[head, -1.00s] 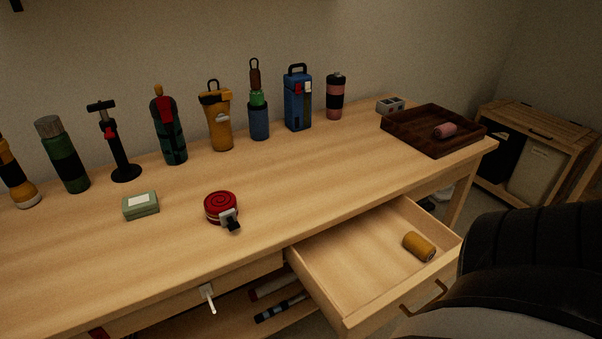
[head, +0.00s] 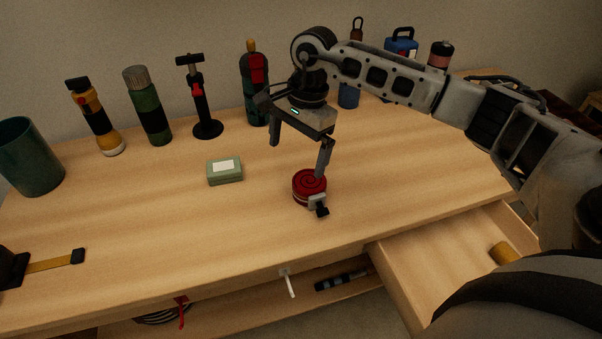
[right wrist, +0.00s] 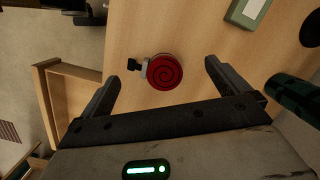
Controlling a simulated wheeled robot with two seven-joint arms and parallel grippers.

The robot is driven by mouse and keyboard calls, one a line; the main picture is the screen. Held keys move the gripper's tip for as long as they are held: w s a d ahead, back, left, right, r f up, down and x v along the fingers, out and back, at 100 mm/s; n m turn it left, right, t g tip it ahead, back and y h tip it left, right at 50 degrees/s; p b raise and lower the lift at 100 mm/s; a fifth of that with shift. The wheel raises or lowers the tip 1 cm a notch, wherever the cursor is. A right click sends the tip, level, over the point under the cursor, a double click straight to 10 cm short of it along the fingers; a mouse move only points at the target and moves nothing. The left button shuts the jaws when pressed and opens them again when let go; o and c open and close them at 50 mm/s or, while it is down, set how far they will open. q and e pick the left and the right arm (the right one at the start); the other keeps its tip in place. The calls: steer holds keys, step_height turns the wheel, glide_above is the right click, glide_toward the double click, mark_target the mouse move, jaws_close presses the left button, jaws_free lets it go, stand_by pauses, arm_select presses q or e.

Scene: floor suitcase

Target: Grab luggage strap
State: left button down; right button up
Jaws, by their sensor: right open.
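The luggage strap is a red coiled roll (head: 309,184) with a grey and black buckle at its front edge, lying on the wooden table. It also shows in the right wrist view (right wrist: 164,72), ahead of and between the spread fingers, touching neither there. My right gripper (head: 297,160) is open and empty above the table, pointing down. In the head view its right finger overlaps the back edge of the roll, and its left finger hangs to the left behind it. In the right wrist view the open fingers (right wrist: 160,76) show on both sides.
A green box (head: 225,171) lies left of the roll. Bottles, a flashlight (head: 96,117) and a black pump (head: 198,95) stand along the back. An open drawer (head: 440,262) with a yellow roll juts out at the front right. A dark cup (head: 31,157) stands far left.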

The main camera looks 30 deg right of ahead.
steer(key=r+h, duration=0.2)
glide_above(310, 182)
steer(key=f, duration=0.3)
steer(key=f+p, duration=0.1)
steer(key=f, duration=0.2)
steer(key=d+f, duration=0.1)
steer(key=f, duration=0.3)
steer(key=shift+w, duration=0.25)
steer(key=f, duration=0.1)
steer(key=f+p, duration=0.1)
steer(key=f, duration=0.1)
steer(key=a+f, duration=0.1)
steer(key=shift+s+f+p, duration=0.25)
steer(key=shift+s+p, duration=0.1)
steer(key=shift+s, duration=0.05)
steer(key=shift+f, duration=0.55)
steer(key=c, duration=0.9)
steer(key=shift+w, duration=0.1)
steer(key=shift+r, duration=0.15)
